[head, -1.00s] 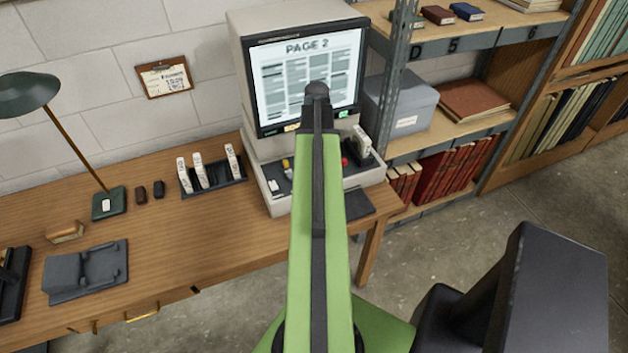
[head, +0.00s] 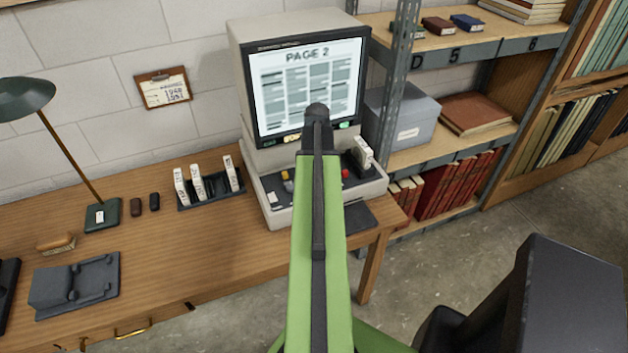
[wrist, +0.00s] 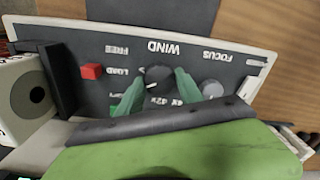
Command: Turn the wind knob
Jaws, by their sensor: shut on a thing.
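The microfilm reader (head: 262,90) stands on the desk, its lit screen reading "PAGE 2". In the wrist view its control panel (wrist: 215,62) appears upside down, with WIND, FOCUS, LOAD and FREE labels. The black wind knob (wrist: 157,78) sits under the WIND label. My gripper (wrist: 156,88) has its green fingers on either side of the wind knob and is shut on it. A grey focus knob (wrist: 211,89) is to the right and a red block-shaped control (wrist: 91,72) to the left. In the head view my arm hides the knob and fingers.
A film reel box (wrist: 22,97) is left of the panel in the wrist view. On the desk (head: 165,270) are a rack of white boxes (head: 212,203), a lamp (head: 102,214) and a dark grey device (head: 75,285). Shelving (head: 455,140) stands right.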

